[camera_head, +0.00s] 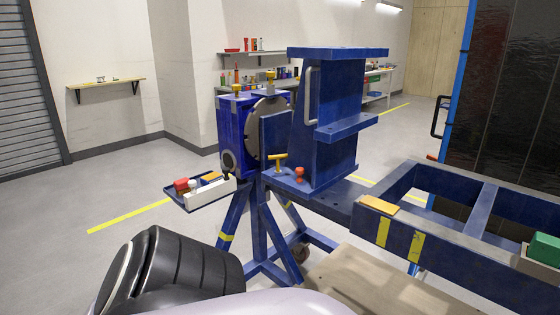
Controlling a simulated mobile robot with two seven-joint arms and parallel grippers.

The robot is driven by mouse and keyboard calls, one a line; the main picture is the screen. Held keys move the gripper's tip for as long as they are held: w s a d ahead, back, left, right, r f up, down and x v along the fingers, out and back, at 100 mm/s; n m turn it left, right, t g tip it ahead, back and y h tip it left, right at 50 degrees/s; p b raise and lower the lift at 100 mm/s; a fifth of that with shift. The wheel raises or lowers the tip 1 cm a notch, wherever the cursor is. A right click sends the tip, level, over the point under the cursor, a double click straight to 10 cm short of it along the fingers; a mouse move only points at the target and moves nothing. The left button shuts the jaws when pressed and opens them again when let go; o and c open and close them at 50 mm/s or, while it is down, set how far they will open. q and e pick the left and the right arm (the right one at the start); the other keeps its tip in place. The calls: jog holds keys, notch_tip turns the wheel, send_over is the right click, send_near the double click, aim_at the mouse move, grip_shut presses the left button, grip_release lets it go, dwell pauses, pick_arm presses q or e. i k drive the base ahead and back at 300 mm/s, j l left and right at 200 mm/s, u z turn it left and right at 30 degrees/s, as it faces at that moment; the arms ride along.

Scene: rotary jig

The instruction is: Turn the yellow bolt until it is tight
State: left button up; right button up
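A yellow T-shaped bolt (279,161) stands upright at the foot of the blue jig bracket (337,115), near the middle of the view. Two smaller yellow-topped pieces stand higher up, one on the blue gear housing (229,125) and one above the round grey disc (266,112). I cannot tell from here how tight any of them is. Neither of my grippers is in view. A black link of my own arm shows at the lower left, apart from the jig.
A red knob (299,174) stands right of the T-shaped bolt. A small tray (205,197) with red and white items juts out left of the jig. A blue frame (450,225) extends right, with a green box (545,249) at its end. The left floor is clear.

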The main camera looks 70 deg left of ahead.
aim_at(278, 158)
jog(key=u, duration=2.3)
jog(key=j+z, duration=0.1)
jog(key=z, duration=0.35)
jog(key=j+z, duration=0.1)
jog(key=z, duration=0.4)
jog(key=i+j+z, duration=0.1)
jog(key=z, duration=0.35)
jog(key=j+z, duration=0.3)
jog(key=k+j+z, duration=0.15)
jog(key=j+z, duration=0.15)
jog(key=j, duration=0.15)
jog(key=k+j+z, duration=0.15)
jog(key=j, duration=0.2)
jog(key=k+j+z, duration=0.1)
jog(key=j, duration=0.3)
